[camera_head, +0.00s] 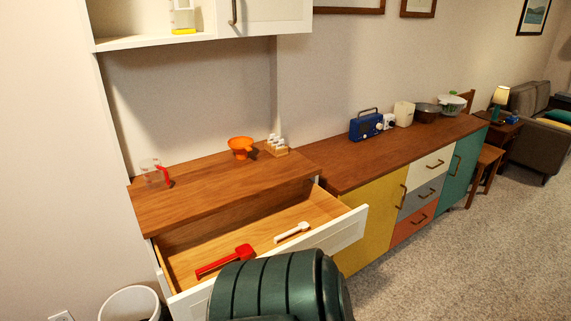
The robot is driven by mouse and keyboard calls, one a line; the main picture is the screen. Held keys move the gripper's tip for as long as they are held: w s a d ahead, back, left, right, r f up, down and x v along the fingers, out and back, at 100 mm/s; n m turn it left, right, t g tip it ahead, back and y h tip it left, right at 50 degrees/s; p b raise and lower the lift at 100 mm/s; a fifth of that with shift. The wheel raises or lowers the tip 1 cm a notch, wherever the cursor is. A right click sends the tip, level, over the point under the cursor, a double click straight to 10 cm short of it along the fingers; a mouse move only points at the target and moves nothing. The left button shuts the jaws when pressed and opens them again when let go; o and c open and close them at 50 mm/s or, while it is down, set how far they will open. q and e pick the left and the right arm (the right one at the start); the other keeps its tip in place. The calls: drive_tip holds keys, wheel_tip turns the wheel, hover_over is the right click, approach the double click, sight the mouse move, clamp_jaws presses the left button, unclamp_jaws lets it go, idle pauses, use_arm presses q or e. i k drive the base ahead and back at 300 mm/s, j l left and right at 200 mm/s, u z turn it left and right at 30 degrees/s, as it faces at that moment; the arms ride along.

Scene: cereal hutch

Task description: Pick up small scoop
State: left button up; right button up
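The pulled-out drawer (336,242) holds two scoops lying flat on its wooden floor. The white scoop (292,232) is the smaller one and lies near the middle. The larger red scoop (226,261) lies to its left. Neither of my grippers shows in the head view, so I cannot tell whether they are open or shut. A dark green ribbed form at the bottom centre, seemingly part of my arm, hides part of the drawer front. Nothing touches the white scoop.
On the hutch top (205,195) stand a measuring cup (154,174), an orange funnel (241,146) and a small rack of jars (276,146). The upper cabinet (262,14) overhangs the back. A sideboard (372,205) with a blue radio (365,127) stands right. A white bin (132,303) is at lower left.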

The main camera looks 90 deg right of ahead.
sight(302, 227)
drive_tip(key=z, duration=2.8)
drive_tip(key=k+j, duration=0.1)
drive_tip(key=j, duration=0.2)
drive_tip(key=k+j+u, duration=0.15)
drive_tip(key=j, duration=0.2)
